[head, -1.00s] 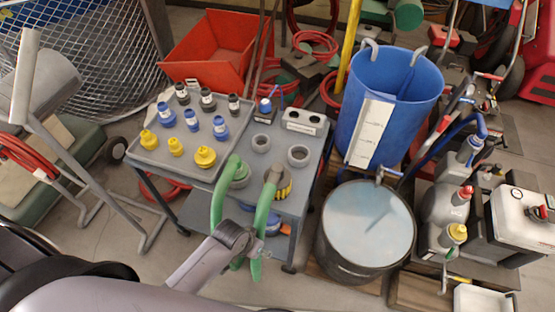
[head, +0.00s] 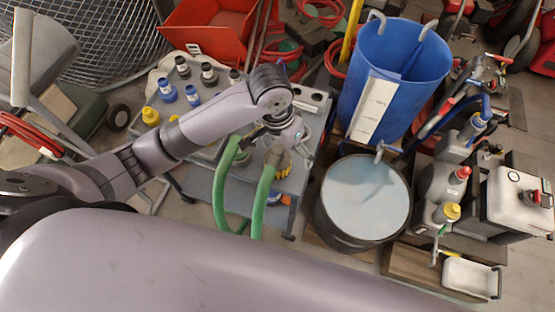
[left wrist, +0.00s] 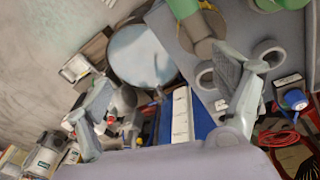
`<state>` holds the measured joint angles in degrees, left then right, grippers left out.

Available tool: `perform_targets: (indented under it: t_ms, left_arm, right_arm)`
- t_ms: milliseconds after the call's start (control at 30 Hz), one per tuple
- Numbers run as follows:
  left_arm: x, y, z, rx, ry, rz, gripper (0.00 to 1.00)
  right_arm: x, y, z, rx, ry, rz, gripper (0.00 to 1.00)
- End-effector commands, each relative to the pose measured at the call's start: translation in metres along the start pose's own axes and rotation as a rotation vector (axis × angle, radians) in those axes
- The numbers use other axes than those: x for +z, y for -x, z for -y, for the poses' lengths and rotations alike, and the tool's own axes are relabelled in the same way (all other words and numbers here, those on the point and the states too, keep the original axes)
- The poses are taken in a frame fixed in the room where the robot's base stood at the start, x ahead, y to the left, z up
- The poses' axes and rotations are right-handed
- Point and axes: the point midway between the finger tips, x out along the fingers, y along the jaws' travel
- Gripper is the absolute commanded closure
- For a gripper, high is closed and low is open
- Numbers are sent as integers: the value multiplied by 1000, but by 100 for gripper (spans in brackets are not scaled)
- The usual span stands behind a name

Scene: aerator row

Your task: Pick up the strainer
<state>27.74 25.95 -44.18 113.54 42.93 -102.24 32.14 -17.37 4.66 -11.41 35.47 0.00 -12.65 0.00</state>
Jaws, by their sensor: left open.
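A grey-brown cylindrical piece (head: 278,156) on the end of a green hose (head: 262,200) looks like the strainer. It is at the right front part of the grey cart (head: 200,195). In the left wrist view this piece (left wrist: 203,32) is at the top, beyond the right finger. My left gripper (head: 277,138) is over the cart, close above the piece in the head view, and partly hides it. In the left wrist view my left gripper (left wrist: 168,80) has its fingers wide apart with nothing held between them. My right gripper is out of view.
Yellow (head: 150,116) and blue fittings (head: 167,93) stand on the cart's tray. A dark tub of liquid (head: 365,195) and a tall blue bin (head: 425,75) stand right of the cart. Grey rings (left wrist: 269,54) lie near the right finger. Jugs (head: 440,185) stand at the right.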

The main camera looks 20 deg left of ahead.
Motion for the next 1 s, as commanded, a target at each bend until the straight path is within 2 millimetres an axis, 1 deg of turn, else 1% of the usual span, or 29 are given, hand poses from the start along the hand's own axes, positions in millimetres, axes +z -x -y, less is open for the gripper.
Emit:
perform_targets:
  t_ms: [33, 200, 300, 400, 467, 567, 800, 900, 1000]
  left_arm:
    - [-8, 9, 13, -35, 12, 23, 12]
    - [-16, 27, 38, -103, 67, 92, 12]
    - [-18, 34, 47, -125, 89, 113, 12]
    - [-18, 32, 50, -132, 99, 123, 12]
    - [-17, 26, 51, -132, 100, 125, 12]
    - [-13, 7, 53, -132, 100, 127, 12]
    - [-7, -44, 60, -132, 99, 125, 12]
    - [-5, -63, 62, -132, 98, 124, 12]
    - [-5, -76, 63, -130, 98, 121, 12]
  right_arm:
    - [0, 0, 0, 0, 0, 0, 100]
    - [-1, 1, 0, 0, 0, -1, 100]
    - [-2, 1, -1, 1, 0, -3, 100]
    - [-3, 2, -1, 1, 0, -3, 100]
    - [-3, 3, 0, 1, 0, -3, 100]
    - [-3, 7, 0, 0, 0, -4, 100]
    - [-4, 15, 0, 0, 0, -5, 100]
    - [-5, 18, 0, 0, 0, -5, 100]
    - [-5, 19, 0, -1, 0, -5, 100]
